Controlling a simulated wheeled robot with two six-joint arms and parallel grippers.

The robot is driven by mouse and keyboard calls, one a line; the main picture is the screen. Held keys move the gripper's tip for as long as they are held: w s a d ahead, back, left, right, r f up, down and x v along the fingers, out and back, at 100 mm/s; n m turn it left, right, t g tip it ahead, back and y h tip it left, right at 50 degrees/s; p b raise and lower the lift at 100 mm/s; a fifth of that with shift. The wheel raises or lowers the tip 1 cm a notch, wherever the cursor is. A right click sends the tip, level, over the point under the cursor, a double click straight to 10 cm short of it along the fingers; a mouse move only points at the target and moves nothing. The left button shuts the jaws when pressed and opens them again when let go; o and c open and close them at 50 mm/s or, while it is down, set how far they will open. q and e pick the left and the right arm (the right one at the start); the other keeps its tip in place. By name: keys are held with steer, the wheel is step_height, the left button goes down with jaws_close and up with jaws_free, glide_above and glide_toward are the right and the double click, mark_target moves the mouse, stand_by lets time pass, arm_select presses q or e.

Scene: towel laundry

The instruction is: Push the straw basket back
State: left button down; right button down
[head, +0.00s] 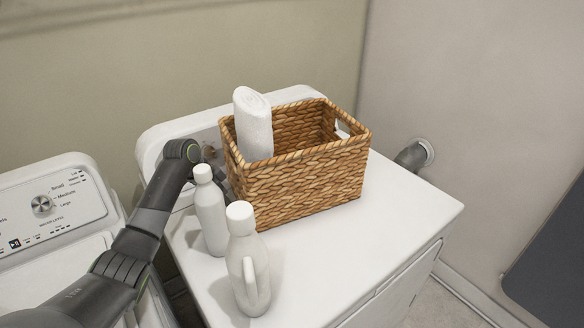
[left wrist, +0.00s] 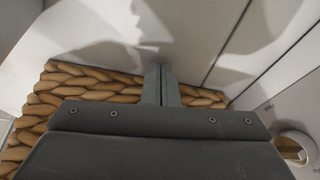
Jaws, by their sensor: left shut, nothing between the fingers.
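The straw basket (head: 305,182) is a woven brown box standing on top of the white machine, near its back panel. A rolled white towel (head: 253,125) stands upright in its left part. My left gripper (head: 222,184) is at the basket's left side, partly hidden behind a white bottle. In the left wrist view its fingers (left wrist: 161,84) are shut together with nothing between them. The basket's weave (left wrist: 75,82) shows behind and beside them there; I cannot tell whether they touch it. My right gripper is not in view.
Two white bottles, a slim one (head: 210,212) and one with a handle (head: 248,265), stand in front of my left gripper. The white machine top (head: 400,215) is clear to the basket's right. A grey pipe (head: 412,156) meets the wall behind. A control panel (head: 45,208) is at left.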

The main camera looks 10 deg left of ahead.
mark_target(232, 170)
arm_select(q)
steer(key=shift+w+d, duration=0.6)
steer(key=shift+d, duration=0.25)
steer(key=shift+w+d, duration=0.6)
steer(key=shift+d, duration=0.25)
steer(key=shift+w+d, duration=0.6)
steer(key=shift+d, duration=0.25)
steer(key=shift+s+a, duration=0.25)
steer(key=shift+a, duration=0.2)
steer(key=shift+s+a+p, duration=0.7)
steer(key=shift+a+p, duration=0.15)
steer(key=shift+p, duration=0.05)
step_height(232, 170, up, 10)
steer(key=p, duration=1)
steer(key=shift+w+a, duration=0.1)
